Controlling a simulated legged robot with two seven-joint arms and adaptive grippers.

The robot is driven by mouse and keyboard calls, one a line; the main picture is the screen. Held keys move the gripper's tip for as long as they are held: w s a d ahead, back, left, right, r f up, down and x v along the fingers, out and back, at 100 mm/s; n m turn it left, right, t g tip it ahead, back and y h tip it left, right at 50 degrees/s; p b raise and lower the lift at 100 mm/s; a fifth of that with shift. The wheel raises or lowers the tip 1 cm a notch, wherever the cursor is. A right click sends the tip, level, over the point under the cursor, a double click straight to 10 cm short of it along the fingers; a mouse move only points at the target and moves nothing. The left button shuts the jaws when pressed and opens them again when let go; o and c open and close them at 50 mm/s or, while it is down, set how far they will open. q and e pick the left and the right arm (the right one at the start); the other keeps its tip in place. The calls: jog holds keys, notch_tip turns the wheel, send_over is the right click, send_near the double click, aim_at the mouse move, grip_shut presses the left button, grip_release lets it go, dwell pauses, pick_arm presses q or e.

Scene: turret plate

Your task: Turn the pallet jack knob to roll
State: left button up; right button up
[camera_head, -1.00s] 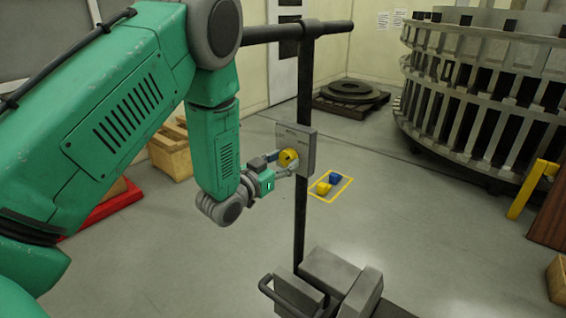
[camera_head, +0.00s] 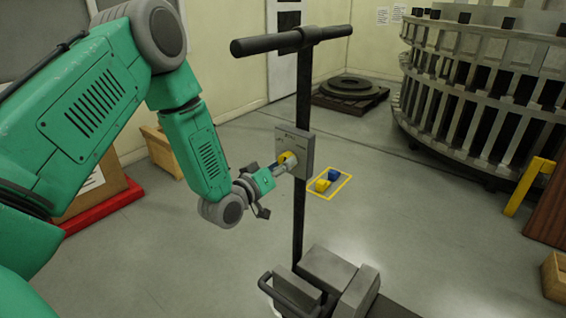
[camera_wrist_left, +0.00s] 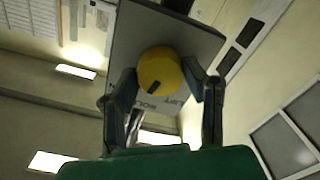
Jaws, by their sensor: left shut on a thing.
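The yellow round knob (camera_head: 288,157) sits on the grey plate (camera_head: 305,150) fixed to the pallet jack's dark upright post. In the left wrist view the knob (camera_wrist_left: 160,68) shows a dark pointer mark near its lower edge. Lettering on the plate (camera_wrist_left: 135,30) is upside down there and only partly readable. My left gripper (camera_head: 286,163) is shut on the knob, with a finger on each side of it; the fingers also show in the left wrist view (camera_wrist_left: 165,82). The fingers hide part of the knob in the head view. My right gripper is not in view.
The pallet jack's handlebar (camera_head: 290,40) crosses above the plate, and its grey body (camera_head: 325,280) stands below. A yellow-outlined floor patch with blue and yellow pieces (camera_head: 328,181) lies behind the post. A large slatted metal ring (camera_head: 480,90) stands at right.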

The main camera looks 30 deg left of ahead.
pick_arm(q)
jog(key=shift+s+f+n, duration=0.15)
jog(key=shift+f+n, duration=0.15)
jog(key=shift+n, duration=0.8)
jog(key=o, duration=1)
jog(key=shift+o, duration=0.8)
jog(key=shift+a+r, duration=0.1)
jog(key=s+a, duration=0.1)
jog(key=s, duration=1)
jog(key=shift+s, duration=0.35)
